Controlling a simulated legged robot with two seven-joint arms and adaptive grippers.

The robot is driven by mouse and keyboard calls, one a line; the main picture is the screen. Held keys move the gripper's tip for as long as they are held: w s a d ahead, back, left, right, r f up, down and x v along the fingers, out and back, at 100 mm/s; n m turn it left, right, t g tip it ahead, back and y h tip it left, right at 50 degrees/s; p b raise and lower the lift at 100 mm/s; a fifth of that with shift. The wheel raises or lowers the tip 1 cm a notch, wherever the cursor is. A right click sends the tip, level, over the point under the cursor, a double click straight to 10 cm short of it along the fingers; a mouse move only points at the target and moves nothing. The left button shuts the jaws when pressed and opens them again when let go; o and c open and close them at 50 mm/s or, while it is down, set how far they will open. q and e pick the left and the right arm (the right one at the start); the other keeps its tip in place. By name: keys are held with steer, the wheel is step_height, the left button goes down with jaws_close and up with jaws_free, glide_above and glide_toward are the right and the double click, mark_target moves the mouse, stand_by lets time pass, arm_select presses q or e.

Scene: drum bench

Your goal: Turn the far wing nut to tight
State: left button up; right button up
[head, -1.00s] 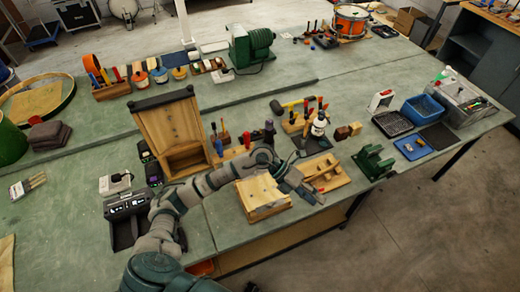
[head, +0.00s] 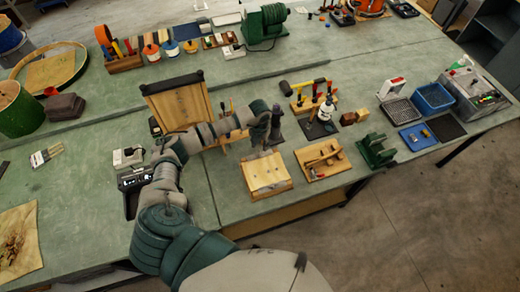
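I cannot make out the far wing nut; it is too small or hidden. A pale wooden fixture (head: 266,184) lies near the bench's front edge. A wooden board (head: 342,168) with wooden parts on it lies to its right. My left arm reaches over the bench from the bottom. My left gripper (head: 268,143) points down just behind the pale fixture, seemingly above it. Its fingers are small and blend with dark items behind, so their opening is unclear. My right gripper is out of view.
An upright wooden panel (head: 180,106) stands left of my gripper, partly behind my arm. A white-and-dark upright device (head: 325,113) and a green stand (head: 377,151) are to the right. A blue basket (head: 433,97) stands farther right.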

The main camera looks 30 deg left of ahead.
mark_target(260, 153)
arm_select(q)
step_height(260, 153, down, 6)
steer(key=shift+a+p, duration=0.1)
steer(key=shift+p, duration=0.25)
jaws_close()
